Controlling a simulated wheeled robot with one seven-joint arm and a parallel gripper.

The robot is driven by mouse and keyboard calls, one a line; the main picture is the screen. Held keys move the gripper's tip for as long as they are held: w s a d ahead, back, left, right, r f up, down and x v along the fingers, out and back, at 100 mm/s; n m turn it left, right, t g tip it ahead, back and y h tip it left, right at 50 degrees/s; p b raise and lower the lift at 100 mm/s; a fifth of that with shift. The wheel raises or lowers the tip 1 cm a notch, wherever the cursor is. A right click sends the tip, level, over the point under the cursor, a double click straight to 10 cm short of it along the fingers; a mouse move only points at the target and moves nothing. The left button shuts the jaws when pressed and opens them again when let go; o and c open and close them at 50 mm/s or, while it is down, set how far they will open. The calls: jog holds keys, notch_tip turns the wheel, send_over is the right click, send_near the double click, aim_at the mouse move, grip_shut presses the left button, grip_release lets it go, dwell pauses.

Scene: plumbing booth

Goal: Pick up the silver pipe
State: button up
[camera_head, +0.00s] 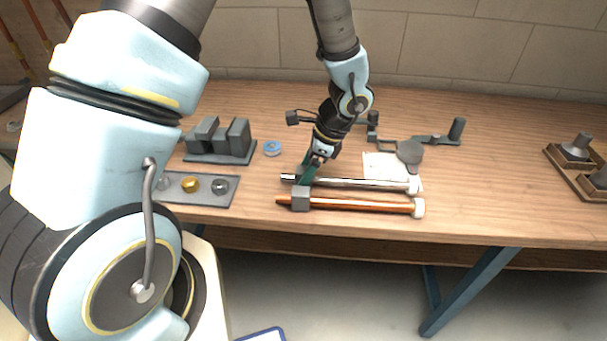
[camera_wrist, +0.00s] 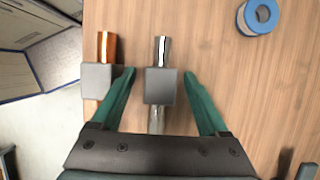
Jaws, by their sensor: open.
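The silver pipe (camera_head: 350,183) lies across the wooden table, left to right, with a white cap at its right end. In the wrist view the silver pipe (camera_wrist: 163,50) passes through a grey block (camera_wrist: 160,86). My gripper (camera_head: 309,170) is over the pipe's left part. In the wrist view my gripper (camera_wrist: 160,72) is open, with one green finger on each side of the grey block and the silver pipe. The left finger is between the silver pipe and the copper pipe (camera_wrist: 107,47). Whether the fingers touch the pipe cannot be told.
The copper pipe (camera_head: 360,205) lies parallel in front, near the table edge. A blue tape roll (camera_head: 272,148), a grey slotted block (camera_head: 222,140) and a fittings tray (camera_head: 200,201) are to the left. Paper (camera_head: 378,160) and a clamp-like tool (camera_head: 409,151) lie behind. The table's right is mostly clear.

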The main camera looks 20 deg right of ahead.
jog(key=shift+f, duration=0.1)
jog(key=shift+c, duration=0.2)
grip_shut()
dwell(0.4)
